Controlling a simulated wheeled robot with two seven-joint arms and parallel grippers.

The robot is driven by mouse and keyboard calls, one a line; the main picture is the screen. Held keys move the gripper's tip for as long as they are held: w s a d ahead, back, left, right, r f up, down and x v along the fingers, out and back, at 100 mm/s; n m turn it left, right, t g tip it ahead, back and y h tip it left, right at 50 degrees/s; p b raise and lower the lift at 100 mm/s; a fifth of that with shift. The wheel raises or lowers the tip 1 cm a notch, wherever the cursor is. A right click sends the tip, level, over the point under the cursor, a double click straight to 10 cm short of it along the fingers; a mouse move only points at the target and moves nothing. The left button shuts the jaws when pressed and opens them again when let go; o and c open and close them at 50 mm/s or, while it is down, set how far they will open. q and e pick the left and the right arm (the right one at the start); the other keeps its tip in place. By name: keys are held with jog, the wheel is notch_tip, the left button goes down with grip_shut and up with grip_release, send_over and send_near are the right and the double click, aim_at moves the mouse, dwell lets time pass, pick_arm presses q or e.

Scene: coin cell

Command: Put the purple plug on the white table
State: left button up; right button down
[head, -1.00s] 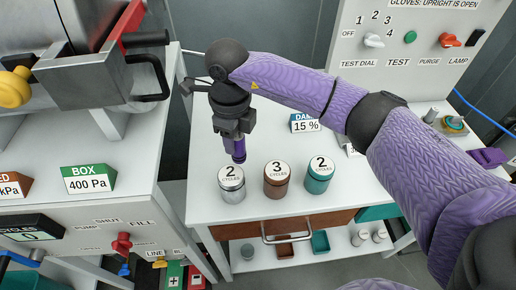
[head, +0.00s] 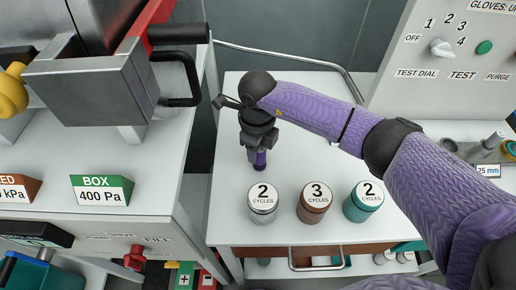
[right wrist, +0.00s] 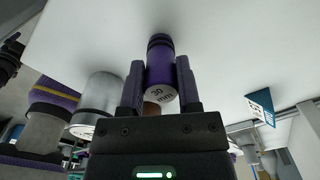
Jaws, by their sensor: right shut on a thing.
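My right gripper (head: 259,152) is shut on the purple plug (head: 259,161) and points down over the white table (head: 237,115), behind the silver jar. In the right wrist view the plug (right wrist: 161,66) sits between the two fingers (right wrist: 159,88), its end marked "30 mm" facing the camera. Its far end is at or very close to the white surface, with a dark shadow beside it. I cannot tell whether it touches. My left gripper is not in view.
A silver jar (head: 262,208), a brown jar (head: 314,207) and a teal jar (head: 362,206) stand in a row along the table's front. A grey panel (head: 450,60) rises at the back right. The table's back left is clear.

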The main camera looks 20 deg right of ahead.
jog(key=shift+f, duration=0.1)
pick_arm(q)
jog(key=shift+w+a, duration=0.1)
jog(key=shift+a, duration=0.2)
pick_arm(e)
jog(key=shift+c, duration=1.5)
grip_release()
jog(key=shift+r, duration=0.5)
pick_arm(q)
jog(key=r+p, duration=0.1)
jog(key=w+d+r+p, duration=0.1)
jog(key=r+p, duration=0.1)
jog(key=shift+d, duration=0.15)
pick_arm(e)
notch_tip(320, 180, up, 12)
jog(key=shift+f, duration=0.25)
